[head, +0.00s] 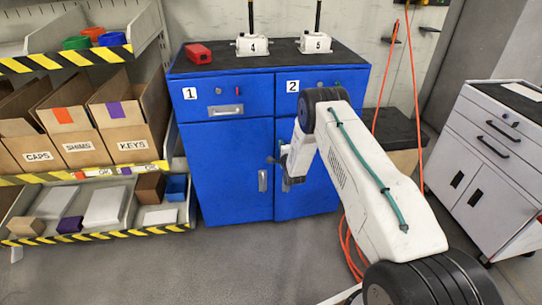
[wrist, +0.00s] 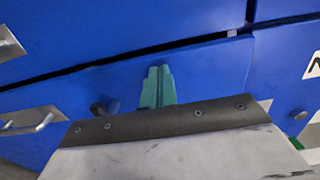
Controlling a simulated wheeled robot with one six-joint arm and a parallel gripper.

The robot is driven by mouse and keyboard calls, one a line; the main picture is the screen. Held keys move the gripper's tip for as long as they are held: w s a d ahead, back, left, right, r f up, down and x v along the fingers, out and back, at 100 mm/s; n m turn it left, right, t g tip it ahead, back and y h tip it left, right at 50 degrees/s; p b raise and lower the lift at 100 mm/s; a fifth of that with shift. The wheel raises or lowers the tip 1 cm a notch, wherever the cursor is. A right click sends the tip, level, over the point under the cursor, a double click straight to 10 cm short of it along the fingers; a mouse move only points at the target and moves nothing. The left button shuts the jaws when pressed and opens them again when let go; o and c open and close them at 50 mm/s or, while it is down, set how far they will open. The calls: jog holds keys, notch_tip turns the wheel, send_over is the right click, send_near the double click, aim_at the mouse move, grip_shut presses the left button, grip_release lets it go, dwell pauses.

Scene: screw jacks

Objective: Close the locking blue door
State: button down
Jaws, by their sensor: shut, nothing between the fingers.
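The blue cabinet has two doors, the left door (head: 225,165) and the right door (head: 305,203), below drawers labelled 1 and 2. My gripper (head: 287,178) is in front of the right door, near the seam. In the wrist view, turned sideways, its green fingers (wrist: 157,88) are shut and empty over the right door (wrist: 205,75), close to the seam with the left door (wrist: 150,25). A dark knob (wrist: 103,108) and a metal handle (wrist: 28,125) are on the right door. A dark gap shows along the seam; I cannot tell whether the fingertips touch the door.
Drawer 2 (head: 325,82) is above the right door, and its label (wrist: 314,65) shows in the wrist view. Shelves with cardboard boxes (head: 130,125) stand left, and a white drawer unit (head: 487,165) right. An orange hose (head: 413,85) hangs right of the cabinet.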

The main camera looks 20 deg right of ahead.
jog(key=shift+w+d+r+m+h, duration=0.15)
jog(key=shift+w+m+h, duration=0.1)
jog(key=shift+w, duration=0.3)
jog(key=shift+w+r+m+h, duration=0.15)
jog(key=shift+w+h, duration=0.05)
jog(key=shift+w, duration=0.4)
jog(key=shift+w+d+r+m+h, duration=0.15)
jog(key=shift+w+m+h, duration=0.1)
jog(key=shift+w, duration=0.3)
jog(key=shift+a+r, duration=0.1)
jog(key=shift+a, duration=0.15)
jog(key=v, duration=1.4)
jog(key=shift+s+d+f, duration=0.2)
jog(key=shift+s+f, duration=0.15)
jog(key=shift+s, duration=0.1)
